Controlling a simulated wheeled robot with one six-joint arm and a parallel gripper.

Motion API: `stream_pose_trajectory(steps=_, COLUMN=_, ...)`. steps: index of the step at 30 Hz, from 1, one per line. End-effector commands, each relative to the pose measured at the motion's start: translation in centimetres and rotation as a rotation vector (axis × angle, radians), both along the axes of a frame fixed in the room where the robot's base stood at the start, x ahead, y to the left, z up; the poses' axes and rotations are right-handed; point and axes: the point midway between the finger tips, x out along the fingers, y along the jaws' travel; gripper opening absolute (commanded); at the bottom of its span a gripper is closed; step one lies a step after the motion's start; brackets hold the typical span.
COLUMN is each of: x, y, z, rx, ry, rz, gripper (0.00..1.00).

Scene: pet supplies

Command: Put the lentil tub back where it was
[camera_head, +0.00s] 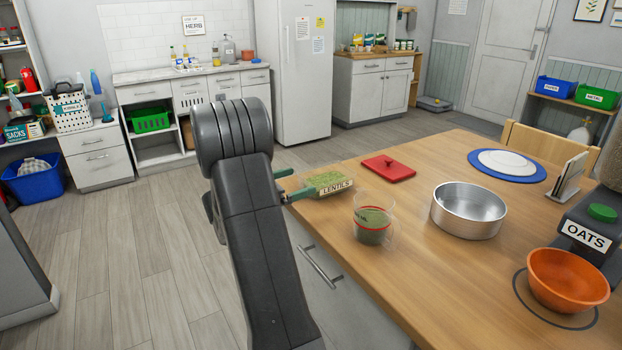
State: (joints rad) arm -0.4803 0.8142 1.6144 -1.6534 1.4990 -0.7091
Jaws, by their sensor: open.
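The lentil tub (336,188) is a low open container filled with green lentils, with a "LENTILS" label on its front. It stands upright near the left edge of the wooden table (425,275). My gripper (298,184) is open at the tub's left end, with one finger behind and one in front. Whether the fingers touch the tub I cannot tell; my arm hides part of the gripper. A red lid (388,168) with a knob lies behind and right of the tub. A clear measuring cup (373,225), partly filled with green lentils, stands in front of it.
A round metal pan (468,214) stands right of the cup. An orange bowl (568,280) sits in a dark ring at the right, by an oats container (588,236). A white plate lies on a blue mat (475,158) at the back. The table's front middle is clear.

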Motion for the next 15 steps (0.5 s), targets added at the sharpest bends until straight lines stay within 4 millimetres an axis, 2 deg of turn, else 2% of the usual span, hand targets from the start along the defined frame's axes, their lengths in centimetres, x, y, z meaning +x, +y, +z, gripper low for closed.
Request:
stream_pose_trajectory(steps=1, x=-0.5, y=0.9, z=0.0, rx=0.001, ry=0.001, rz=0.004, gripper=1.0)
stream_pose_trajectory(steps=6, x=-1.8, y=2.7, z=0.0, rx=0.0, ry=0.0, rz=0.002, gripper=1.0)
stream_pose_trajectory(steps=15, x=-2.3, y=3.3, z=0.0, rx=0.0, ry=0.0, rz=-0.001, gripper=1.0)
